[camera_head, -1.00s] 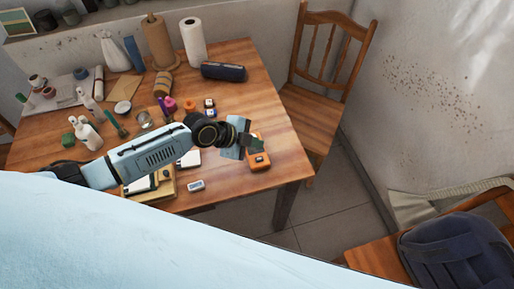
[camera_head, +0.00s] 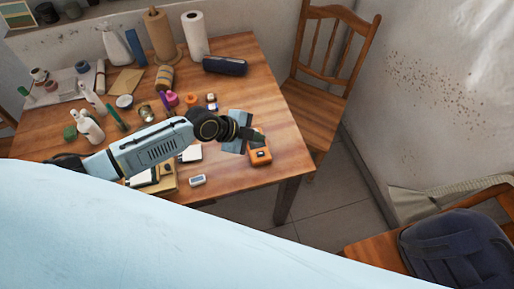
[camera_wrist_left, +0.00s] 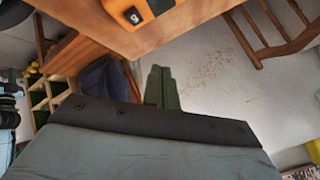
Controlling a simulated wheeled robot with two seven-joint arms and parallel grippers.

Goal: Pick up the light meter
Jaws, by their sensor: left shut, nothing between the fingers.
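Two small devices could be the light meter, and I cannot tell which. An orange device (camera_head: 260,156) with a dark face lies near the table's right edge; it also shows at the top of the left wrist view (camera_wrist_left: 134,14). A small pale device (camera_head: 197,180) with a grey display lies near the front edge. My left gripper (camera_head: 258,137) is shut and empty, just beyond the orange device in the head view and partly over its far side. My right gripper is not in view.
The wooden table (camera_head: 232,178) holds bottles, a paper roll (camera_head: 195,37), a dark speaker-like cylinder (camera_head: 225,65) and several small items. A wooden chair (camera_head: 320,105) stands at the table's right. A dark blue backpack (camera_head: 460,250) sits at lower right.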

